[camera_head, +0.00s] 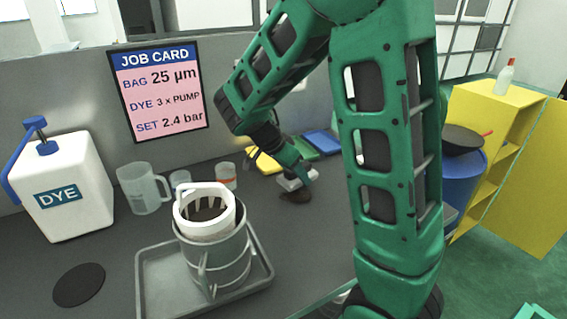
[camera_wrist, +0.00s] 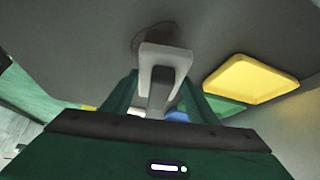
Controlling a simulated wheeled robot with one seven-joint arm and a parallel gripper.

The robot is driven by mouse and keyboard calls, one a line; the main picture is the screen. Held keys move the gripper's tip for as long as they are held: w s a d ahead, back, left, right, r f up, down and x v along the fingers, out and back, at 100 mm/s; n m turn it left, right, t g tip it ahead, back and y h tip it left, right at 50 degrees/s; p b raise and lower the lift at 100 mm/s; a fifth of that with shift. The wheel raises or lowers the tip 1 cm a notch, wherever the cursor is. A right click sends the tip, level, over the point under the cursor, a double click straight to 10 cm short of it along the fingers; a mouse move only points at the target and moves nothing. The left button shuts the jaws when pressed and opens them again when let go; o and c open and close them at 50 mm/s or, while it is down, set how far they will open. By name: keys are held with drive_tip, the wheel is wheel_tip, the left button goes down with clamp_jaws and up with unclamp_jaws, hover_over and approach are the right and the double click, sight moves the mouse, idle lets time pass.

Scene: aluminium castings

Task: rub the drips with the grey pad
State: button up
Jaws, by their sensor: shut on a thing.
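My gripper (camera_head: 303,172) is shut on the grey pad (camera_head: 291,184), low over the bench behind the metal pot. In the wrist view the pad (camera_wrist: 166,56) is a pale grey block with a darker grip between my green fingers (camera_wrist: 160,92). A dark brown patch (camera_head: 297,197), which looks like the drips, lies on the bench just under and in front of the pad. I cannot tell whether the pad touches the bench.
Yellow (camera_head: 262,161), green (camera_head: 304,149) and blue (camera_head: 322,142) flat pieces lie behind my gripper. A metal pot (camera_head: 217,262) with a white basket (camera_head: 205,228) stands in a grey tray (camera_head: 152,300). A jug (camera_head: 143,188), cups and the dye container (camera_head: 75,185) stand left.

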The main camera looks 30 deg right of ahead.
drive_tip(key=shift+r, duration=2.15)
